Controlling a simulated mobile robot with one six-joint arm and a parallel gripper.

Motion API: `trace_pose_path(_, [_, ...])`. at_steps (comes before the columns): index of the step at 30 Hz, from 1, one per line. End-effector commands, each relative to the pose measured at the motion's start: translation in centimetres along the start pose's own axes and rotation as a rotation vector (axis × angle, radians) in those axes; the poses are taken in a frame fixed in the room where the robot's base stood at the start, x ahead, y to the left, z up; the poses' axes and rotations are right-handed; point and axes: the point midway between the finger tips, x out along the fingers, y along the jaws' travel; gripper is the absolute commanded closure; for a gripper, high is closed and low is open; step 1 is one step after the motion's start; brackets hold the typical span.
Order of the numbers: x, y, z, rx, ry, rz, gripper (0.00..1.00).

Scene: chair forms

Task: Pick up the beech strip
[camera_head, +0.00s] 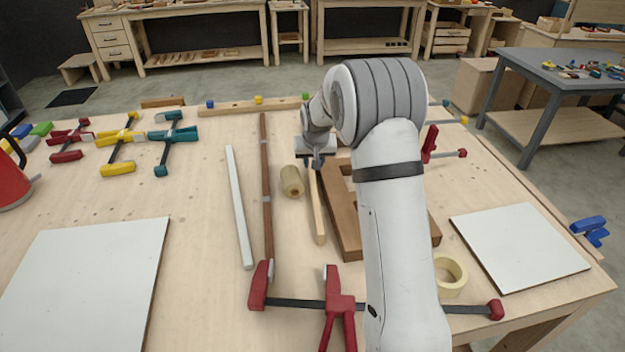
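A pale wooden strip (317,212), which looks like the beech strip, lies lengthwise on the workbench, just left of a brown wooden frame. My gripper (317,163) is at the strip's far end, seen from behind and small. It hides that end of the strip. I cannot tell whether the fingers are apart, touch the strip or hold it. The strip appears to lie flat on the bench.
Left of the strip are a tan roll (291,181), a dark brown strip (266,190) and a white strip (238,205). The brown frame (345,215) lies right, partly behind my arm. A red clamp (335,305) and a tape roll (450,274) lie nearer.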

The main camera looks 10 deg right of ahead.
Motion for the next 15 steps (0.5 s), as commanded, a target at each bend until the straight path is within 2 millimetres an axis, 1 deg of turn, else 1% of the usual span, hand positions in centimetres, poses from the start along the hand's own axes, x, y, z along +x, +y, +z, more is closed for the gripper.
trace_pose_path(1, [0.6,-0.1,-0.2,0.000,0.001,0.000,0.71])
trace_pose_path(9, [3.4,-0.1,-0.3,0.001,0.001,0.000,0.71])
trace_pose_path(13, [4.6,-0.1,-0.1,0.001,0.000,0.000,0.71])
trace_pose_path(15, [5.6,-0.1,0.1,0.001,-0.002,0.000,0.71])
